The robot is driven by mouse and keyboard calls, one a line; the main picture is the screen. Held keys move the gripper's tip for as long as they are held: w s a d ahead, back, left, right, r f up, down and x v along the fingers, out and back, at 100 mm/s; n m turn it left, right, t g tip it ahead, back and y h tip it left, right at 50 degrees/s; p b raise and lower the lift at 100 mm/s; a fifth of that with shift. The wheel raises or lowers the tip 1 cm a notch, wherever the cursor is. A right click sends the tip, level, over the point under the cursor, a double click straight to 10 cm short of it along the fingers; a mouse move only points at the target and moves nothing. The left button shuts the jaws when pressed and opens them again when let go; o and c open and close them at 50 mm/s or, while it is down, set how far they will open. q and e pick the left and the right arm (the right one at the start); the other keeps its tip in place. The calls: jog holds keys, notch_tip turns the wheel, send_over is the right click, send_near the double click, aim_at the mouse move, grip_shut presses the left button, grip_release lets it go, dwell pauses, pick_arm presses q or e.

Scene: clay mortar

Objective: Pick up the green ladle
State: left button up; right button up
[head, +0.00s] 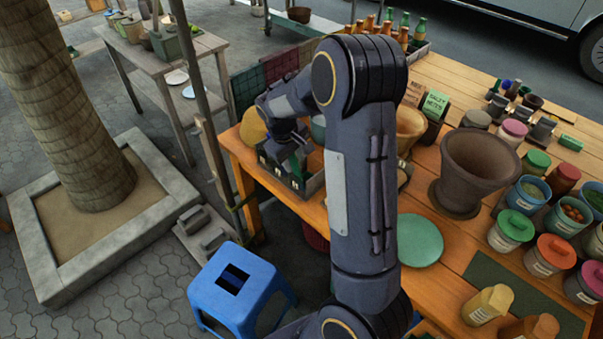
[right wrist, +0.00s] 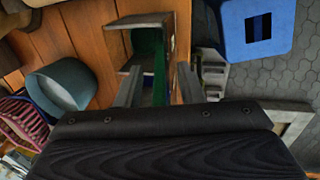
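The green ladle shows only in part. In the right wrist view a green strip, which looks like the ladle (right wrist: 159,82), stands between my fingers by a small box. In the head view a bit of green shows at the grey holder box (head: 312,185) on the table's left corner. My right gripper (right wrist: 160,70) is open, one finger on each side of the green strip, with no clear contact visible. In the head view my right gripper (head: 282,140) hangs over the holder box, partly hidden by my arm. My left gripper is not in view.
A wide clay mortar (head: 474,170), a green round plate (head: 419,240) and several lidded jars stand on the wooden table to the right. A yellow rounded thing (head: 252,126) is close to my gripper. A blue stool (head: 238,290) stands on the paving below.

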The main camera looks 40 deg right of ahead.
jog(key=shift+d+f, duration=0.1)
jog(key=shift+f, duration=0.3)
jog(key=shift+c, duration=0.3)
grip_shut()
jog(key=v, duration=0.3)
jog(key=d+v, duration=0.1)
jog(key=v, duration=0.2)
jog(key=d+b+v, duration=0.1)
jog(key=v, duration=0.3)
jog(key=shift+r, duration=0.25)
jog(key=c, duration=0.5)
grip_release()
jog(key=shift+w, duration=0.1)
jog(key=shift+c, duration=0.2)
jog(key=shift+d, duration=0.1)
grip_shut()
